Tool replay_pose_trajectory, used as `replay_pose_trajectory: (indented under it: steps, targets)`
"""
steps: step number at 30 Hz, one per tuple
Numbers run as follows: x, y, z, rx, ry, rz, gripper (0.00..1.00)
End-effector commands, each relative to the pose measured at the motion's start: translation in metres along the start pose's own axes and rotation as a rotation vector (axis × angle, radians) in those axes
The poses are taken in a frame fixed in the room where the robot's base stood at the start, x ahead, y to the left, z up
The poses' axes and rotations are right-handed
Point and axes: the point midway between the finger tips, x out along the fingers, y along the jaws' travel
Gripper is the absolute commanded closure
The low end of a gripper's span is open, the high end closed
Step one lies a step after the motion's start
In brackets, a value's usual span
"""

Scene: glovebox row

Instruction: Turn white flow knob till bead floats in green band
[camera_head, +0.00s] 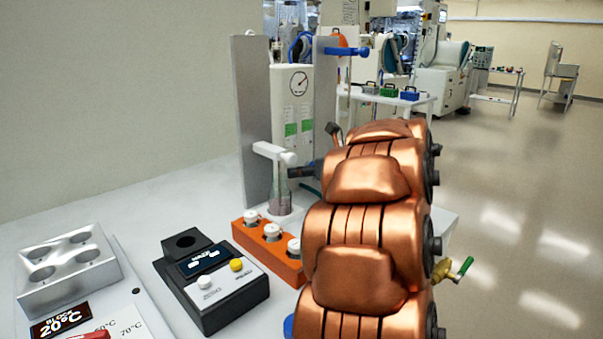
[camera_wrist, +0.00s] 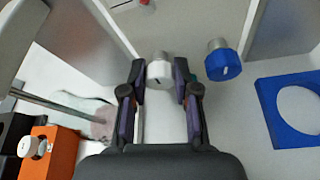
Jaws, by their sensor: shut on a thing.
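In the wrist view, the white knob (camera_wrist: 159,70) sits between the two dark fingertips of my gripper (camera_wrist: 161,84), which is shut on it. A blue knob (camera_wrist: 223,64) is just right of the fingers, apart from them. In the head view, a white flow panel (camera_head: 293,100) stands between grey side plates, with a round gauge (camera_head: 299,82) and two green bands (camera_head: 291,129). The bead is too small to make out. My copper-coloured arm hides the lower right of the panel. Only a dark part of my gripper (camera_head: 302,172) shows there.
An orange rack (camera_head: 268,254) with white-capped vials and a flask (camera_head: 280,197) stand near the gripper. A black device (camera_head: 210,285) and a metal block (camera_head: 68,268) are at the front left. A blue square frame (camera_wrist: 262,100) lies right of the blue knob.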

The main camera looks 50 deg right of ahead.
Motion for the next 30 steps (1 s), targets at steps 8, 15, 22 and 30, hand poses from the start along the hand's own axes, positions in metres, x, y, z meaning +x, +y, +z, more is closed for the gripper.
replay_pose_trajectory:
  steps: [8, 15, 22, 30]
  targets:
    - [-0.0002, 0.0001, 0.0005, 0.025, 0.001, 0.011, 1.0]
    - [-0.0012, -0.0015, 0.0016, 0.136, 0.001, 0.054, 1.0]
    - [-0.001, -0.0034, 0.0013, 0.322, 0.001, 0.132, 1.0]
    - [-0.0002, -0.0044, 0.0003, 0.56, 0.0, 0.231, 1.0]
